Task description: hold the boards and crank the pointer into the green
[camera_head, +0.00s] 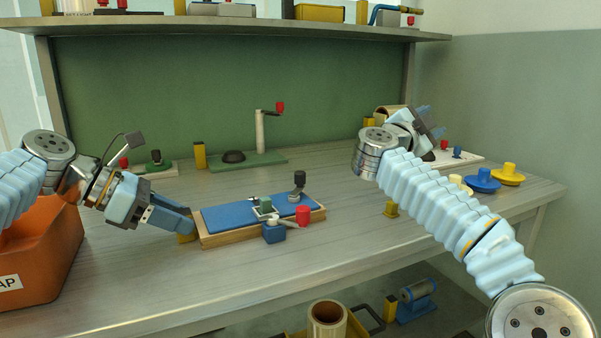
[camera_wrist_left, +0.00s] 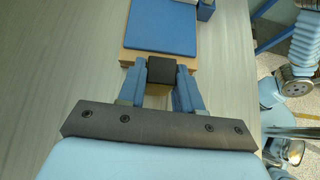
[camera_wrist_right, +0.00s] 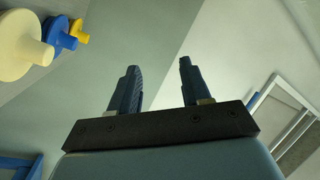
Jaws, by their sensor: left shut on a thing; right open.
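A blue board (camera_head: 240,219) lies on a wooden board (camera_head: 222,240) mid-bench; both also show in the left wrist view (camera_wrist_left: 162,28). A blue clamp block (camera_head: 274,234) with a light crank arm and red knob (camera_head: 302,214) sits at their front edge. A small green part (camera_head: 264,203) and a black-topped post (camera_head: 299,182) stand on the blue board. I cannot make out a pointer or its green zone. My left gripper (camera_head: 189,226) is shut on a black-topped yellowish block (camera_wrist_left: 161,70) at the boards' left end. My right gripper (camera_head: 437,121) is open and empty, raised at the right.
An orange bin (camera_head: 45,255) stands at the left. A green-based stand (camera_head: 250,160) with a red-knobbed crank is behind the boards. Blue (camera_head: 482,181) and yellow (camera_head: 508,175) knobbed discs lie at the right. A shelf (camera_head: 230,25) overhangs the back. The front bench is clear.

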